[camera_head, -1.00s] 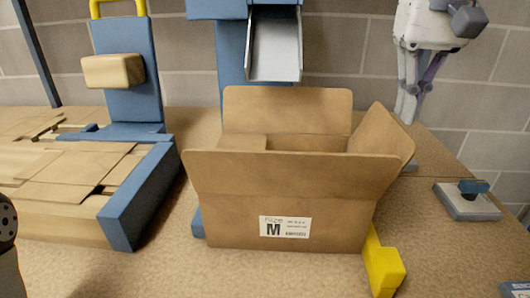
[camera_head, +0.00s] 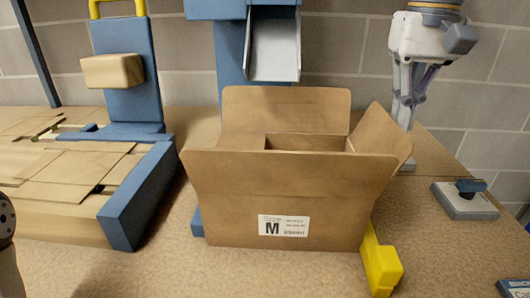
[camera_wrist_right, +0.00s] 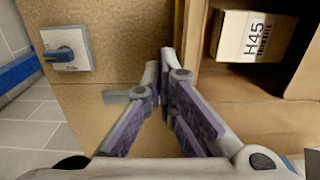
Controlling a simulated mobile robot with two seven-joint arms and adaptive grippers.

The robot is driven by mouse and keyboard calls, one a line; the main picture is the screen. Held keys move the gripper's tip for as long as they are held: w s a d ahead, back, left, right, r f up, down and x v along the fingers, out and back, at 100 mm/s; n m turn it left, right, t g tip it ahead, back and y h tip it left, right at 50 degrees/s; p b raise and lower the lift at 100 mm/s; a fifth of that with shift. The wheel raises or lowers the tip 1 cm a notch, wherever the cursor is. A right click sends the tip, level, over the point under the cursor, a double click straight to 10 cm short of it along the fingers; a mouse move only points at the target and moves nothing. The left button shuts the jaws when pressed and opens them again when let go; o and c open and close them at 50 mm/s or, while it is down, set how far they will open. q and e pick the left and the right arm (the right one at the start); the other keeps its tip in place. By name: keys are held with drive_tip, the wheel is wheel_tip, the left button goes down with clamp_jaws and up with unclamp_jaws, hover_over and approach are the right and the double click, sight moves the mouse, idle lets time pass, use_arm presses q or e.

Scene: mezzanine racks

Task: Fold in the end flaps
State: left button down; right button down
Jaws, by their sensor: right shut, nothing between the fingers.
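An open cardboard box (camera_head: 270,215) with an "M" label on its front stands on the bench. Its front flap (camera_head: 285,172) leans outward and its back flap (camera_head: 285,108) stands up. The right end flap (camera_head: 380,140) is raised and slants outward. At the left end a panel (camera_head: 241,142) lies inward across the opening. My right gripper (camera_head: 403,128) is shut and empty, pointing down just beyond the right flap. In the right wrist view its fingertips (camera_wrist_right: 166,52) are beside the flap edge; contact is unclear. A small carton marked H45 (camera_wrist_right: 253,36) sits inside.
A yellow block (camera_head: 383,268) is at the box's front right corner. A switch unit (camera_head: 466,203) is on the bench at right. A blue-edged tray of flat cardboard (camera_head: 75,170) is at left. A metal chute (camera_head: 273,45) hangs behind the box.

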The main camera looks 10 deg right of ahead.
drive_tip(key=shift+f, duration=0.9)
drive_tip(key=shift+a, duration=0.1)
drive_tip(key=w+a, duration=0.2)
drive_tip(key=a, duration=0.5)
drive_tip(key=shift+w+a, duration=0.25)
drive_tip(key=shift+a, duration=0.1)
idle(0.4)
wheel_tip(320, 180, up, 7)
idle(0.5)
